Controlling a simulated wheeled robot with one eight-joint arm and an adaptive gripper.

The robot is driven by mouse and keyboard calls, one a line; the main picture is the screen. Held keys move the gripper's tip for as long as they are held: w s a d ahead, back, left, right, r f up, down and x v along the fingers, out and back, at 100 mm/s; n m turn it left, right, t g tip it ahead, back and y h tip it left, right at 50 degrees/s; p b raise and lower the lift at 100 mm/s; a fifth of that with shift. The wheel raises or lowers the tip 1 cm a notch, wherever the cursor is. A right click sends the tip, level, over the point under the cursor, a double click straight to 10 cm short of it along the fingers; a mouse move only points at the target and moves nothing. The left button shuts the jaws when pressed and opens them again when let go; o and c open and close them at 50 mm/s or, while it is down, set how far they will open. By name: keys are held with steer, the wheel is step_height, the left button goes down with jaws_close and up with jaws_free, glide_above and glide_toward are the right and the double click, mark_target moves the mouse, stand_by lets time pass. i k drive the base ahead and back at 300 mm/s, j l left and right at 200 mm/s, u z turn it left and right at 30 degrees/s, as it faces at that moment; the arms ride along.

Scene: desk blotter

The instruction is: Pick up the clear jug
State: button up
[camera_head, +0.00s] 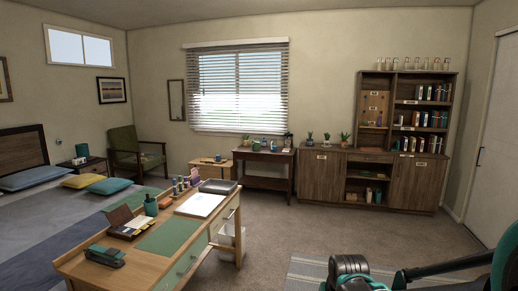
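I cannot single out the clear jug with certainty. Several small clear glass vessels (409,64) stand in a row on top of the tall bookcase at the back right, too small to tell their shapes. A dark-topped glassy container (288,140) stands at the right end of the side table under the window; I cannot tell if it is a jug. Parts of my black and teal arm show at the bottom right. The fingertips of my gripper are not visible.
A wooden desk (222,232) with a green blotter (177,235), white papers (200,205), a stapler-like object (105,256) and small items stands front left. A bed (50,215) lies at left. A dark side table (264,156) and cabinet (321,176) line the back wall. Carpet (315,228) between is clear.

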mark_target(273, 146)
steer(key=i+z, duration=0.2)
steer(key=i+j+z, duration=0.1)
steer(key=i+z, duration=0.2)
steer(key=i, duration=2.45)
steer(key=i+u, duration=0.1)
steer(key=i, duration=1.2)
steer(key=i+l, duration=0.15)
steer(key=i, duration=1.1)
steer(key=i+u, duration=0.8)
steer(key=i+l+u, duration=0.2)
steer(key=i+u, duration=0.15)
steer(key=i+j+u, duration=0.15)
steer(key=u, duration=0.25)
steer(key=i+u, duration=0.75)
steer(key=i+l+u, duration=0.1)
steer(key=u, duration=0.3)
steer(key=i+j, duration=0.1)
steer(key=i, duration=1.7)
